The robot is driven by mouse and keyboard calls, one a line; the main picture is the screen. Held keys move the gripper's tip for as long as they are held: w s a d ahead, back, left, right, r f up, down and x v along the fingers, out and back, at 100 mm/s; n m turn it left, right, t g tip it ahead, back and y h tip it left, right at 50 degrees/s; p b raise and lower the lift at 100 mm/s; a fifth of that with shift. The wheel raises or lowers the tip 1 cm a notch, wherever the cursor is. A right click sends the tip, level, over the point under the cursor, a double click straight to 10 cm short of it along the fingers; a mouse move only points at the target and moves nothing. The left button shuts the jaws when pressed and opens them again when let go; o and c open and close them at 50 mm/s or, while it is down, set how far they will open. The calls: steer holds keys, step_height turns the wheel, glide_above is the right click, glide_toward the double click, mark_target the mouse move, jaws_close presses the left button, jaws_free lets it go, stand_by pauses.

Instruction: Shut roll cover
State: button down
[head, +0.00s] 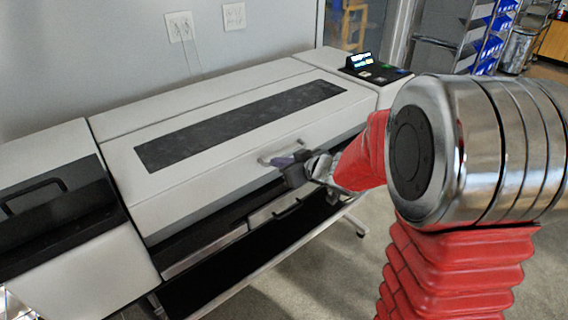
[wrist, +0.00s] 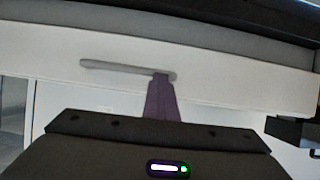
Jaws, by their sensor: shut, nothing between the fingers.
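The roll cover (head: 200,196) is the broad pale lid across the front of a wide printer, with a long dark window strip (head: 240,124) along its top. A dark gap shows below its front edge. A pale bar handle (head: 266,160) is on the cover's front; it also shows in the wrist view (wrist: 115,67). My gripper (head: 283,162) is shut and empty, at the right part of the handle. In the wrist view, its purple fingertips (wrist: 162,79) overlap the handle's right end. I cannot tell whether they touch it.
A control panel with a small lit screen (head: 361,60) is on the printer's right end. A black handle (head: 34,190) is on the left end. A dark catch tray (head: 240,262) hangs below the front. Blue-bin shelves (head: 490,35) stand far right. Floor is clear at front right.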

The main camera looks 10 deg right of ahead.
steer(key=f, duration=0.2)
steer(key=shift+s+a+f+g, duration=0.2)
steer(key=shift+s+f+g, duration=0.05)
steer(key=shift+f+g, duration=0.1)
step_height(320, 180, up, 6)
steer(key=s+d+f, duration=0.4)
steer(key=s, duration=0.3)
steer(key=shift+s+d+f, duration=0.25)
steer(key=shift+s+d, duration=0.1)
steer(key=shift+s, duration=0.05)
